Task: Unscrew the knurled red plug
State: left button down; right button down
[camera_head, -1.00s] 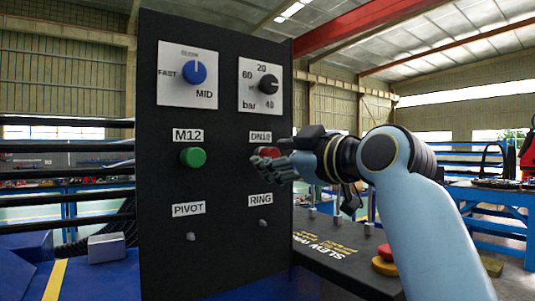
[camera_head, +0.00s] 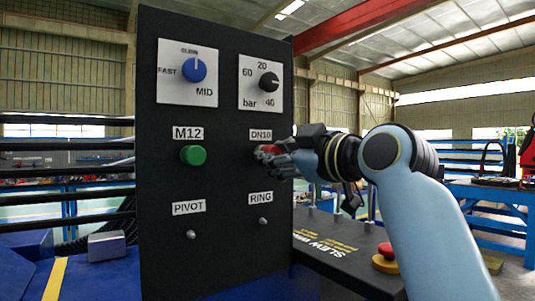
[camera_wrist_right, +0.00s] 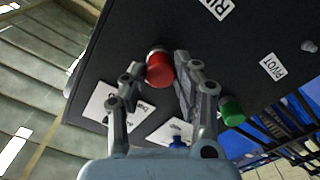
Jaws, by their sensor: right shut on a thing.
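The red plug (camera_head: 268,148) sits on the black panel under the DN10 label, partly hidden by my right gripper. My right gripper (camera_head: 266,154) reaches it from the right and is shut on it. In the right wrist view the red plug (camera_wrist_right: 159,71) is between the two fingers, against the panel face, with a pale collar at its base. Its knurling is too small to make out. My left gripper is in neither view.
The black panel (camera_head: 220,225) also bears a green plug (camera_head: 193,155) under M12, a blue knob (camera_head: 194,70), a black knob (camera_head: 269,82) and two small studs or levers below. A slanted console with a red button (camera_head: 386,250) stands at right, under my right arm.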

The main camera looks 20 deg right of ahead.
jog(key=shift+s+d+n+b, duration=0.1)
jog(key=shift+s+d+n, duration=0.15)
jog(key=shift+s+n, duration=0.4)
jog(key=shift+s+d+n+b, duration=0.1)
jog(key=shift+s+d+n, duration=0.1)
jog(key=shift+s+n, duration=0.5)
jog(key=shift+s+d+n+b, duration=0.1)
jog(key=shift+s+d+n, duration=0.15)
jog(key=shift+s+n, duration=0.4)
